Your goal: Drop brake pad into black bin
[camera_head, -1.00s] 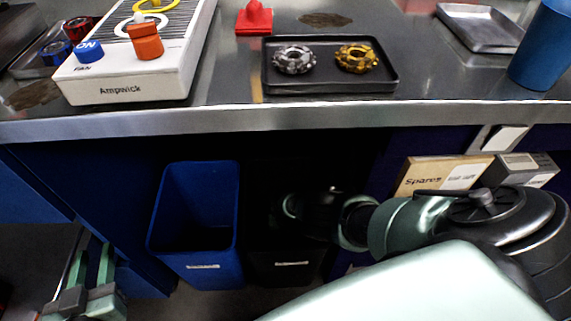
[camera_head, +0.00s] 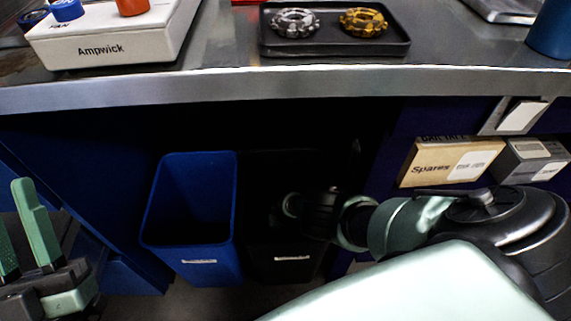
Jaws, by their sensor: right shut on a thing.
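The black bin (camera_head: 284,270) stands in shadow under the bench, with a pale label on its front. Its opening is dark and hard to make out. My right gripper (camera_head: 285,211) reaches in from the right and is over the black bin. It is shut on the brake pad, but shadow and the gripper itself hide the pad from view. My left gripper (camera_head: 22,238) is at the lower left edge, with its green fingers apart and nothing seen between them.
A blue bin (camera_head: 210,262) stands just left of the black bin. The metal bench edge (camera_head: 280,82) runs above both. A Spares box (camera_head: 432,165) and a grey box (camera_head: 530,160) sit at right. On the bench are a black tray (camera_head: 335,48) with two cog-like rings and an Ampwick box (camera_head: 110,48).

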